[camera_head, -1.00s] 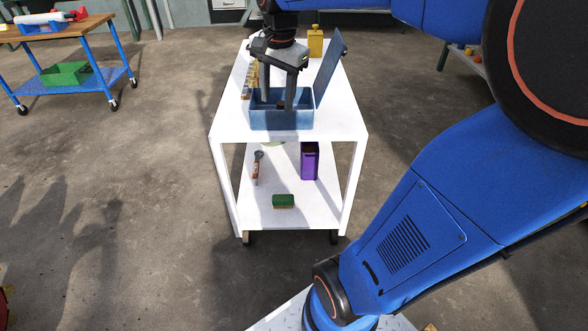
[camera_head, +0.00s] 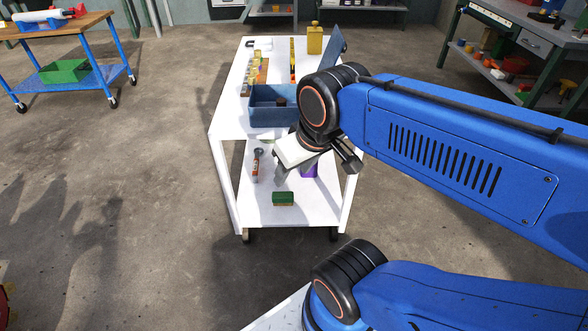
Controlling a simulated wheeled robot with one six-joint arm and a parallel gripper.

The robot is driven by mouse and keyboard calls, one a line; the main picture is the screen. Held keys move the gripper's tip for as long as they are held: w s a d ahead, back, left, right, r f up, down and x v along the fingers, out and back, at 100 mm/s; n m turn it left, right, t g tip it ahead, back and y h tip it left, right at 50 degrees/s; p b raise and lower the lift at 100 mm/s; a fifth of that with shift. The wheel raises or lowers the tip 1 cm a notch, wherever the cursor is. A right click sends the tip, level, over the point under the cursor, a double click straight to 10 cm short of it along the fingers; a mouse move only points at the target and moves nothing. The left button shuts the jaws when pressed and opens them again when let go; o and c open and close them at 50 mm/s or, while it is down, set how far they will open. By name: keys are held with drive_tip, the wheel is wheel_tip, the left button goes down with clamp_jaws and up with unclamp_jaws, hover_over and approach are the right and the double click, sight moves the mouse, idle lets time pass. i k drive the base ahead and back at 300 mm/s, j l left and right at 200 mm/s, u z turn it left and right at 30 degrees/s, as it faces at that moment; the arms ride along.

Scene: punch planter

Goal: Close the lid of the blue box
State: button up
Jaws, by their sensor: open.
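The blue box (camera_head: 270,117) sits on the top shelf of a white cart. Its lid (camera_head: 336,46) stands up on the right side, open; its lower part is hidden behind my arm. A dark object (camera_head: 281,102) shows inside the box. My gripper (camera_head: 312,172) is in front of and below the box in the picture, to its right, before the cart's front opening. It is open, with no object visible in it, and apart from the box. My wrist partly covers the box's right end.
A yellow container (camera_head: 315,40) and a row of small items (camera_head: 257,75) stand on the white cart (camera_head: 228,110) behind the box.

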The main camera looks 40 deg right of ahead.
sight(337, 45)
drive_tip(key=l, duration=0.5)
drive_tip(key=k+l+u, duration=0.15)
drive_tip(key=l, duration=0.85)
drive_tip(key=k+l+u, duration=0.15)
drive_tip(key=l, duration=0.35)
drive_tip(key=k+l, duration=0.1)
drive_tip(key=l, duration=0.35)
drive_tip(key=k+j+u, duration=0.3)
drive_tip(key=i+j, duration=0.05)
drive_tip(key=i, duration=0.05)
